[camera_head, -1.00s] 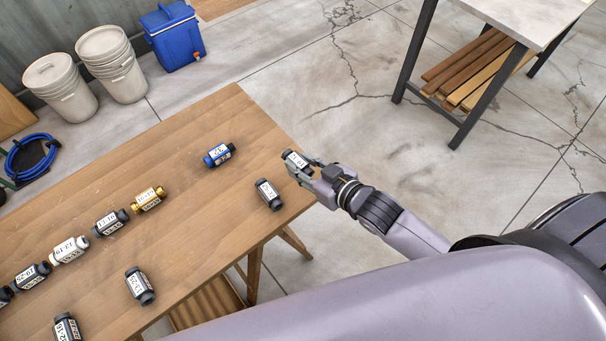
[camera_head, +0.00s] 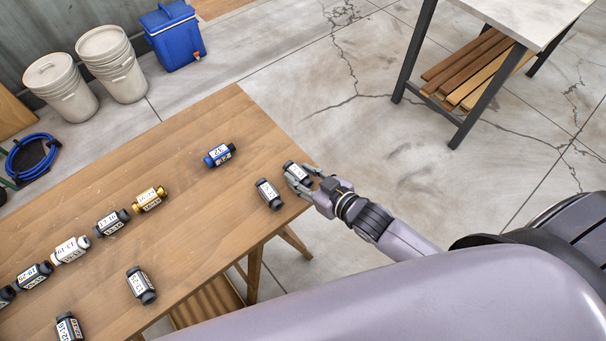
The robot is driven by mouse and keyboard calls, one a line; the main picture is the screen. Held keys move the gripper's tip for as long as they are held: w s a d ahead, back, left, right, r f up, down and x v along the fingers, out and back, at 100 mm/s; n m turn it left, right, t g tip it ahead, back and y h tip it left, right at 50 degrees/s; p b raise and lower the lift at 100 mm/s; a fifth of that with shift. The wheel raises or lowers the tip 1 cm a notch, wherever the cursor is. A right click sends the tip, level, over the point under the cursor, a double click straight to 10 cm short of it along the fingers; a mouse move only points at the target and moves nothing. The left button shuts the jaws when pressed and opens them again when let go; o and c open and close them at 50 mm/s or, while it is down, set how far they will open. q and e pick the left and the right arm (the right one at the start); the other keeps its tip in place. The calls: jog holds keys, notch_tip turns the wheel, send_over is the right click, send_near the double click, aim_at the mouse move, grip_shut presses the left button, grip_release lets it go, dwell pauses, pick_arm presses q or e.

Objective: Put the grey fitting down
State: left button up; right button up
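The dark grey fitting with a white label (camera_head: 293,169) is at the table's right end, at the tips of my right gripper (camera_head: 299,176). The fingers lie on either side of its near part and appear shut on it. It is low, at about the height of the table top; I cannot tell whether it touches the wood. Another dark fitting with a white label (camera_head: 269,194) lies on the table just left of it, apart from it. My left gripper is not in view.
The wooden table (camera_head: 205,235) also bears a blue fitting (camera_head: 219,155), a brass one (camera_head: 150,199), a white one (camera_head: 70,250) and several dark ones. The table's right edge is close to my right gripper. Bare wood lies between the blue and brass fittings.

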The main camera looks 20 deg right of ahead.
jog(key=shift+o, duration=1.1)
jog(key=shift+s+f+b, duration=0.1)
jog(key=shift+b, duration=0.55)
jog(key=r+b+v, duration=0.1)
jog(key=v, duration=1.6)
jog(key=shift+d, duration=0.2)
jog(key=shift+r, duration=0.1)
